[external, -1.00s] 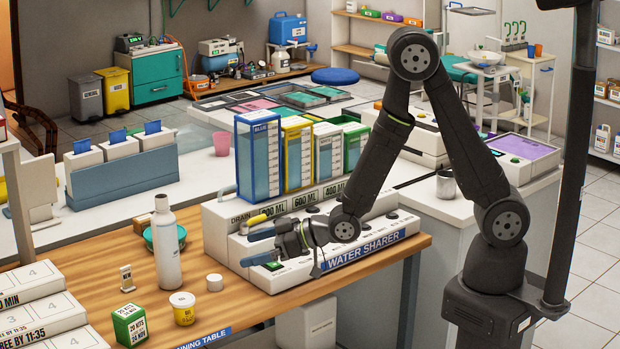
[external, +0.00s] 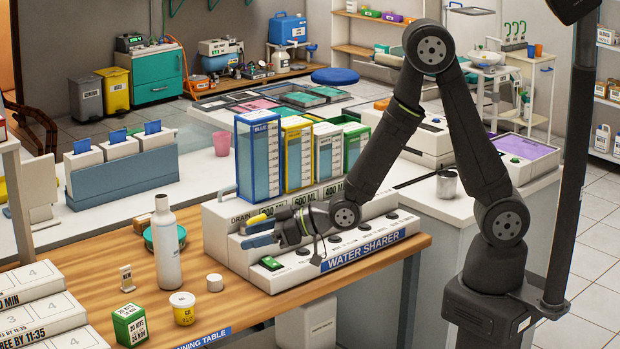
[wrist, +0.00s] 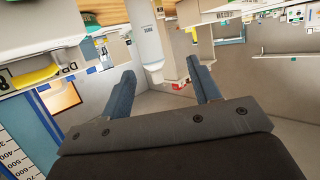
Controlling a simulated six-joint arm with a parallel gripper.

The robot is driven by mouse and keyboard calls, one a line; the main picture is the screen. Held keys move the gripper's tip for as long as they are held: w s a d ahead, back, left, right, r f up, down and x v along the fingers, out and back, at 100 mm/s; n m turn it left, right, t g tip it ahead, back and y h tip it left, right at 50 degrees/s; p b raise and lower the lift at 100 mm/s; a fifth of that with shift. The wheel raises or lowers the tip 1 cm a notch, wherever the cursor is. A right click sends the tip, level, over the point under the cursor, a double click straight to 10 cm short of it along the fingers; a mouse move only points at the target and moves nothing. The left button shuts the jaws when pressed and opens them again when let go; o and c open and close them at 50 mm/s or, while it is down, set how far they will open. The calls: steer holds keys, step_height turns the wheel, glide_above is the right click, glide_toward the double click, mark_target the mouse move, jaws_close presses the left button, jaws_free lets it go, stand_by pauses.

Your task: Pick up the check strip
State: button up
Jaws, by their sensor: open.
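I cannot pick out the check strip with certainty. A small upright white card (external: 126,278) with a dark label stands on the wooden table (external: 232,313), left of the white bottle, and may be it. My gripper (external: 246,233) is open and empty, with its blue-grey fingers pointing left above the left end of the water sharer (external: 365,248). It is apart from the card, up and to its right. In the wrist view my two fingers (wrist: 160,70) are spread with nothing held between them.
A tall white bottle (external: 167,245), a small white cap (external: 215,282), a yellow-labelled tub (external: 183,310) and a green box (external: 129,325) stand on the table. Stacked white boxes (external: 38,300) fill its left end. Tall scaled tanks (external: 258,155) rise behind my gripper.

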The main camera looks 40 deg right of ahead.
step_height(320, 180, up, 8)
steer(key=m+g+h, duration=0.5)
steer(key=m+h, duration=0.3)
steer(key=h, duration=0.2)
glide_above(127, 275)
steer(key=s+d, duration=0.1)
steer(key=s, duration=0.6)
step_height(127, 275, down, 5)
steer(key=x, duration=1.1)
steer(key=shift+a+f, duration=0.1)
steer(key=shift+f, duration=0.15)
steer(key=shift+a+x, duration=0.15)
steer(key=shift+x, duration=1.4)
steer(key=shift+a+x, duration=0.1)
steer(key=shift+x, duration=1.45)
steer(key=shift+w, duration=0.15)
steer(key=shift+c, duration=0.5)
steer(key=shift+r, duration=0.1)
steer(key=c, duration=0.9)
